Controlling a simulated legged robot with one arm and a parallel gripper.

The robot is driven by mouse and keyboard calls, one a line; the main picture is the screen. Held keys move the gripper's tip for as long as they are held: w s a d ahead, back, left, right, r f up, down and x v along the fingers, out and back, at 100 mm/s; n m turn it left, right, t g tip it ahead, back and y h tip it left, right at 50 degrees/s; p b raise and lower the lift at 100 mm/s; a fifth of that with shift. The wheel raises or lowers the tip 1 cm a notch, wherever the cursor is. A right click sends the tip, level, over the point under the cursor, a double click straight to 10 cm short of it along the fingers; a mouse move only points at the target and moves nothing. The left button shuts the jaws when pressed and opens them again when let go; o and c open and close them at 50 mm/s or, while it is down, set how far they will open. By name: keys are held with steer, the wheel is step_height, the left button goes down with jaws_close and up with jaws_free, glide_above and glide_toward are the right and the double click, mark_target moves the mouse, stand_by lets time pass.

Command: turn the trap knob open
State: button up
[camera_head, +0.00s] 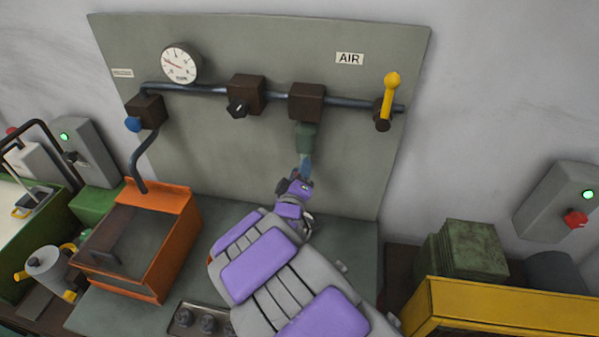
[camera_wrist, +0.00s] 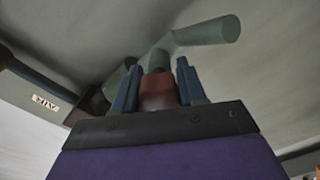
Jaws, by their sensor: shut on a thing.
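The trap hangs under the right dark brown block on the air pipe, with a green bowl (camera_head: 306,136) in the head view. In the wrist view a reddish-brown knob (camera_wrist: 158,92) sits between my two blue-grey fingers, below a green bent part (camera_wrist: 205,32). My gripper (camera_head: 305,162) reaches up from below to the underside of the bowl. It also shows in the wrist view (camera_wrist: 157,78), shut on the knob with one finger on each side. In the head view my fingers hide the knob. I cannot tell its turn angle.
A yellow lever (camera_head: 391,88) stands upright at the pipe's right end. A gauge (camera_head: 181,64), a black knob (camera_head: 238,107) and a blue knob (camera_head: 132,124) are to the left. An orange open box (camera_head: 172,250) stands lower left; a yellow bin (camera_head: 500,312) is lower right.

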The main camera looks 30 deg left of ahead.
steer(key=shift+f, duration=0.1)
steer(key=shift+c, duration=0.8)
steer(key=shift+m, duration=0.4)
steer(key=m+b, duration=0.1)
steer(key=m, duration=0.3)
steer(key=m+b, duration=0.1)
steer(key=m, duration=0.2)
steer(key=shift+m, duration=0.4)
steer(key=m+b, duration=0.2)
steer(key=m, duration=0.2)
steer(key=shift+d+b, duration=0.1)
steer(key=shift+b, duration=0.2)
steer(key=m+b, duration=0.2)
steer(key=m, duration=0.3)
steer(key=shift+d+b, duration=0.1)
steer(key=shift+b, duration=0.2)
